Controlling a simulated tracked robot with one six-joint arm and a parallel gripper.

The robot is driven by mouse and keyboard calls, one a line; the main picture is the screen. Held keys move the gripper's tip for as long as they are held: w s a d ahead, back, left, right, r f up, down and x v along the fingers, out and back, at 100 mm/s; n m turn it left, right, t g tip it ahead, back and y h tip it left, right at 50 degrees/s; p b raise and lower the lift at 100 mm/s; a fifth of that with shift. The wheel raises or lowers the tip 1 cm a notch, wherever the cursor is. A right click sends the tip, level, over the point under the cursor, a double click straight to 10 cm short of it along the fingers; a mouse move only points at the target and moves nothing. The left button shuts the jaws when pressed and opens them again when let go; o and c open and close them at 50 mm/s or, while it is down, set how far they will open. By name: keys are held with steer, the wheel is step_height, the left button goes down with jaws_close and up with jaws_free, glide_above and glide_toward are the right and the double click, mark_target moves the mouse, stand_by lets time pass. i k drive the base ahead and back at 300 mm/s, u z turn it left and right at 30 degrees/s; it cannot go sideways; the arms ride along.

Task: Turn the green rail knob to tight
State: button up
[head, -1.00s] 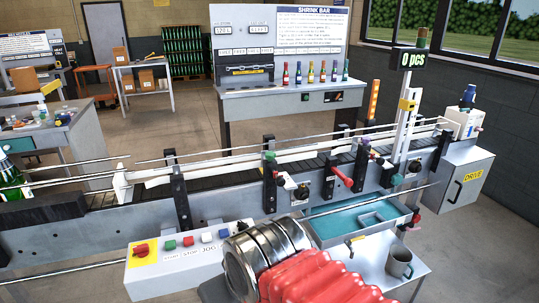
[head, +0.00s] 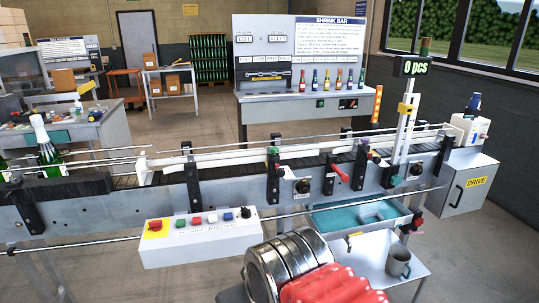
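A small green knob (head: 272,151) sits on top of a black rail bracket at the middle of the conveyor (head: 110,207). A second small green part (head: 396,180) shows lower on the conveyor side, under the counter post; I cannot tell from this view which is the rail knob or how tight either is. My arm, with silver rings and a red sleeve, rises at the bottom centre, well in front of the conveyor. My gripper is not in view.
A control box (head: 160,253) with coloured buttons juts out at front left. Red handles (head: 341,173) stick out from the conveyor. A teal tray (head: 335,222) and a side table with a grey mug (head: 398,262) stand at right. A green bottle (head: 46,150) stands on the conveyor's left end.

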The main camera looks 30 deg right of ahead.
mark_target(274, 150)
steer(key=k, duration=0.8)
steer(key=z, duration=0.35)
steer(key=i, duration=1.4)
steer(key=u, duration=0.3)
steer(key=i, duration=0.85)
steer(key=u, duration=0.1)
